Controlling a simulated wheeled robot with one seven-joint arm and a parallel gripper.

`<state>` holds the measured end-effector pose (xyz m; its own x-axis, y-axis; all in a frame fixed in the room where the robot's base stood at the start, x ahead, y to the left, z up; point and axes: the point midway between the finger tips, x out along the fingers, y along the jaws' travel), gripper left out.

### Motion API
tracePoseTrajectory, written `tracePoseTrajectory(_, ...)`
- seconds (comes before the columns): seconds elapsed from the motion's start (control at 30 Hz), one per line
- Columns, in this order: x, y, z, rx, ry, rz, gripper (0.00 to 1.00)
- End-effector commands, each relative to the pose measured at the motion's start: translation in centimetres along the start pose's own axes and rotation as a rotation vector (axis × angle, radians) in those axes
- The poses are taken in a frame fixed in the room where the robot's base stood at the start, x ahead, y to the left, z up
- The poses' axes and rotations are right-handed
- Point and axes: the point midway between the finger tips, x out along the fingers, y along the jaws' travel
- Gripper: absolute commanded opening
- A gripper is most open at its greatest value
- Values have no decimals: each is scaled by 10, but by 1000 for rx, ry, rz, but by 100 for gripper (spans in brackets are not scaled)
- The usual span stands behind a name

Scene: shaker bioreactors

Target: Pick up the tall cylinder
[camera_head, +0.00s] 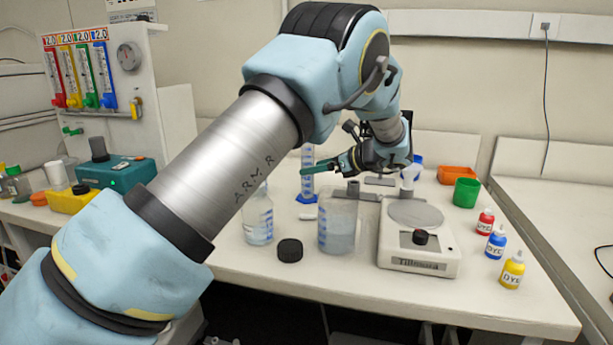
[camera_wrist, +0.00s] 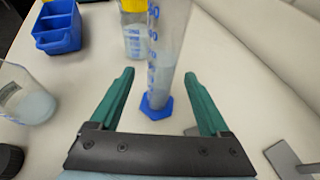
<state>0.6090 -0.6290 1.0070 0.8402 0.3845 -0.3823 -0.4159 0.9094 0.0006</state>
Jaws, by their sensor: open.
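The tall cylinder (camera_head: 308,175) is a clear graduated cylinder with blue markings and a blue hexagonal base, upright on the bench behind the beaker. In the wrist view the cylinder (camera_wrist: 167,62) stands ahead of and between the two green fingers, with pale liquid inside; its top is cut off by the frame. My gripper (camera_head: 307,170) is beside the cylinder in the head view, and one green finger overlaps it there. In the wrist view my gripper (camera_wrist: 159,75) is open and empty, with a gap visible between each finger and the cylinder.
A beaker (camera_head: 337,228), a bottle (camera_head: 258,217) and a black cap (camera_head: 289,250) stand in front. The stirrer plate (camera_head: 419,258) is to the right, with dye bottles (camera_head: 496,242) beyond. In the wrist view, a yellow-capped bottle (camera_wrist: 134,37) stands close behind the cylinder, and a blue caddy (camera_wrist: 58,30) is at upper left.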

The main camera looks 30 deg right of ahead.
Motion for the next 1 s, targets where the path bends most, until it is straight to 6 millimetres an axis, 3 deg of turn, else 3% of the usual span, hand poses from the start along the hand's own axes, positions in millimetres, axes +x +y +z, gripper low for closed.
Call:
tracePoseTrajectory(0.27,24,0,1,1,1,0,80)
tracePoseTrajectory(0.57,65,-2,0,1,1,1,80)
tracePoseTrajectory(0.8,69,-2,-1,0,1,-1,80)
tracePoseTrajectory(1.0,68,-2,-1,0,1,-1,59)
